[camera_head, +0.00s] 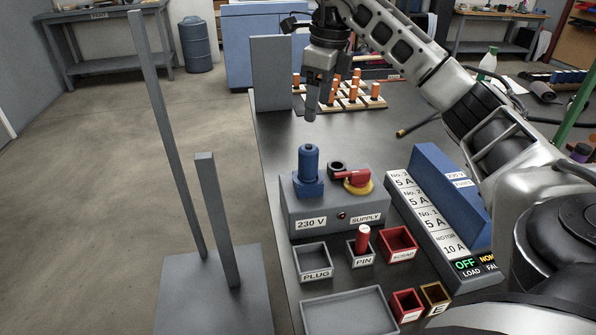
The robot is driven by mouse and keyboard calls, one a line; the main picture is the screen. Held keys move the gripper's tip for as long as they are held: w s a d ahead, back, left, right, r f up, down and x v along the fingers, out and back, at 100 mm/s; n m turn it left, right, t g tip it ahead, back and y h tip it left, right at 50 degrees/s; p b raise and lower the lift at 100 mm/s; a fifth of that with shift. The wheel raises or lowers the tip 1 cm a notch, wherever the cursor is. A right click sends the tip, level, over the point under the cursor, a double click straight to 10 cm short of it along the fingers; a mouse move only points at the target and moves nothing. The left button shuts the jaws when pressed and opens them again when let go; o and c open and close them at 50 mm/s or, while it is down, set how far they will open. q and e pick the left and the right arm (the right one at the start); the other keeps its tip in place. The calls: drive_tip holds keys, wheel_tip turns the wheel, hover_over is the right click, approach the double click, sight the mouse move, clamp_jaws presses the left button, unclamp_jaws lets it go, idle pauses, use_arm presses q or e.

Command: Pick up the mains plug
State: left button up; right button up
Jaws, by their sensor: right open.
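A blue, plug-shaped piece (309,166), which looks like the mains plug, stands upright on the left of the grey 230 V supply box (332,209). My right gripper (312,108) hangs fingers-down above the table, farther back than the plug and apart from it. It is open, with nothing seen between its fingers; one finger partly hides the other. A grey tray marked PLUG (313,274) in front of the box is empty. My left gripper is out of view.
A red handle on a yellow base (357,183) sits beside the plug. A red peg (362,238) stands in the PIN tray. A fuse panel (432,222) is at the right. Orange-topped blocks (355,92) and a grey upright panel (271,80) stand behind.

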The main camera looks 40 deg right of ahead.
sight(309, 148)
drive_tip(key=f, duration=0.5)
drive_tip(key=f+b, duration=0.1)
drive_tip(key=f, duration=0.2)
drive_tip(key=shift+w+a+f, duration=0.15)
drive_tip(key=shift+w+a, duration=0.05)
drive_tip(key=shift+a, duration=0.1)
drive_tip(key=shift+w+a+f+b, duration=0.15)
drive_tip(key=shift+f, duration=0.85)
drive_tip(key=shift+w+a+f+b, duration=0.1)
drive_tip(key=shift+w+f+b, duration=0.05)
drive_tip(key=shift+f, duration=0.85)
drive_tip(key=shift+w+a+f+b, duration=0.15)
drive_tip(key=shift+f, duration=0.85)
drive_tip(key=shift+c, duration=0.4)
drive_tip(key=c, duration=1.1)
drive_tip(key=shift+r, duration=0.15)
